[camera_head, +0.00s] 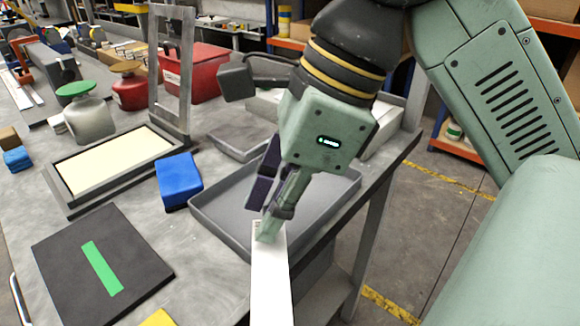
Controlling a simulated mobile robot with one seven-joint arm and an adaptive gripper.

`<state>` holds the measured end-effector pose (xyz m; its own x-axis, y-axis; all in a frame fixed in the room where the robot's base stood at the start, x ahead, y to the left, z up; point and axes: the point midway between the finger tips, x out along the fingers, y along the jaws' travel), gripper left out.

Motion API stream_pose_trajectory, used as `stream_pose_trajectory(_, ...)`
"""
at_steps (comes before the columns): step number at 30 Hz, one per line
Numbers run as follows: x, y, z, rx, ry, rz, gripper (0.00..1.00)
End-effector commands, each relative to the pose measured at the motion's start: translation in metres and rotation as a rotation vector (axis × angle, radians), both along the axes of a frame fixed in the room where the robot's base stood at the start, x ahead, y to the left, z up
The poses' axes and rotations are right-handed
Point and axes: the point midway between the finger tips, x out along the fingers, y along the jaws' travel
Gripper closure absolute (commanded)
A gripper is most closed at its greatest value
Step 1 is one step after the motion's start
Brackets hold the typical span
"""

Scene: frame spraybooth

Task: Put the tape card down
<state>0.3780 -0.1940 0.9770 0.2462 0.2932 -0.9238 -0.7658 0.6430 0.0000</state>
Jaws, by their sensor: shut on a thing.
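My gripper (267,222) is at the near end of the grey tray, pointing down. It is shut on a long white card (271,285), which I take to be the tape card. The fingers grip the card's far end, and the card stretches toward the bottom edge of the picture, where it is cut off. The card covers part of the tray's near rim and the table edge. Whether it touches the tray or the table is unclear.
The shallow grey tray (213,218) lies under my gripper. A blue block (179,181), a dark square board with a green strip (102,268), and a framed cream panel (115,161) lie to the left. A grey upright frame (158,75) and red bin (196,69) stand behind. Floor shows right.

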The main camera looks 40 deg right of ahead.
Motion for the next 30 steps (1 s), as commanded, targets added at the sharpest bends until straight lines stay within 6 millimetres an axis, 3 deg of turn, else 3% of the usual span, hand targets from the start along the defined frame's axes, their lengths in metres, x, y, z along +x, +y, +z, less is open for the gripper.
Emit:
stream_pose_trajectory(5,0.02,-0.02,-0.001,0.006,0.0,-0.007,0.91)
stream_pose_trajectory(18,0.092,-0.097,-0.011,0.004,0.001,-0.007,0.91)
stream_pose_trajectory(27,0.108,-0.114,-0.014,0.003,0.0,-0.007,0.91)
stream_pose_trajectory(30,0.109,-0.115,-0.032,0.004,0.0,-0.004,0.91)
